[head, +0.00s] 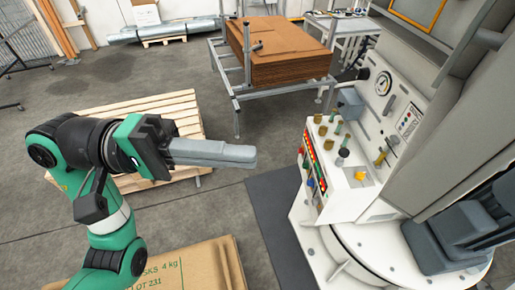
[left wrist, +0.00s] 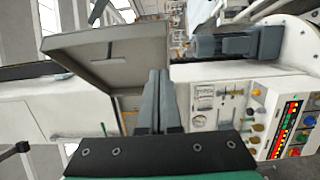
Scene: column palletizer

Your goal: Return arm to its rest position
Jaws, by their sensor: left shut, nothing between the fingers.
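My left arm comes in from the left in the head view, green and black. Its gripper (head: 250,157) points to the right, with its grey fingers together and nothing between them. The gripper is in the air beyond the near cardboard box and to the left of the white control panel, apart from both. In the left wrist view the two shut fingers (left wrist: 160,75) stand upright in the middle, in front of the white machine. My right gripper is not in view.
A white machine with a control panel (head: 352,180) stands at the right. A wooden pallet (head: 185,105) lies behind my left arm. A cardboard box (head: 205,265) is at the front. A stack of brown sheets (head: 290,50) sits on a metal frame at the back. Grey floor between is free.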

